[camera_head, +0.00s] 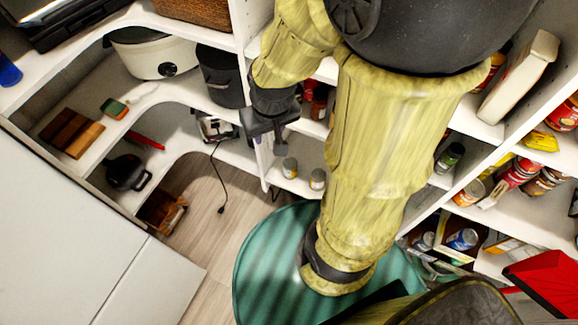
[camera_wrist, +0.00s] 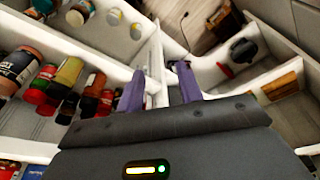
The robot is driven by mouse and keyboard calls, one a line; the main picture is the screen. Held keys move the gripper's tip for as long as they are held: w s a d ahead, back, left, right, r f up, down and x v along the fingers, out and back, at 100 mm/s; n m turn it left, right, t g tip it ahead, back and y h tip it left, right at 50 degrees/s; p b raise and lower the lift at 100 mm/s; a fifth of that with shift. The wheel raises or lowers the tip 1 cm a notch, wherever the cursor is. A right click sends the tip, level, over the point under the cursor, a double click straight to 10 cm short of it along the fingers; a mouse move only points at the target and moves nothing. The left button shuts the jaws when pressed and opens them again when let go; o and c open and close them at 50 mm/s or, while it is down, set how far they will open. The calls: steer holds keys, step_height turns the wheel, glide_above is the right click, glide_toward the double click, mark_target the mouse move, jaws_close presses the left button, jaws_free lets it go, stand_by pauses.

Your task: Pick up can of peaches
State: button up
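I cannot read which can holds peaches. A white shelf divider lies beyond the gap.
Bottles and jars (camera_wrist: 70,85) crowd a shelf left of my gripper in the wrist view. A black kettle (camera_head: 127,172) and wooden blocks (camera_head: 72,133) stand on left shelves. A teal round object (camera_head: 275,265) covers part of the wooden floor (camera_head: 200,200).

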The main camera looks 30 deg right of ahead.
steer(key=o, duration=0.5)
steer(key=shift+f, duration=0.15)
steer(key=o, duration=0.5)
steer(key=w+a+f+m+b, duration=0.1)
steer(key=w+f+b, duration=0.1)
steer(key=f, duration=0.3)
steer(key=w+a+f+m+t+b, duration=0.1)
steer(key=w+f+b, duration=0.2)
steer(key=f+b, duration=0.2)
steer(key=w+a+f+m+t+b, duration=0.1)
steer(key=w+a+f+b, duration=0.1)
steer(key=f+b, duration=0.2)
steer(key=shift+w+a+f+m, duration=0.1)
steer(key=shift+w+f+m, duration=0.1)
steer(key=shift+f, duration=0.55)
steer(key=shift+w+f+m, duration=0.1)
steer(key=shift+f+m, duration=0.1)
steer(key=shift+f, duration=0.5)
steer(key=m+t+h+b, duration=0.65)
steer(key=h+b, duration=0.75)
steer(key=b, duration=1.5)
glide_toward(287, 170)
steer(key=shift+v, duration=1.3)
steer(key=shift+w+f, duration=0.1)
steer(key=b+x, duration=0.3)
steer(key=x, duration=0.9)
steer(key=shift+w, duration=0.1)
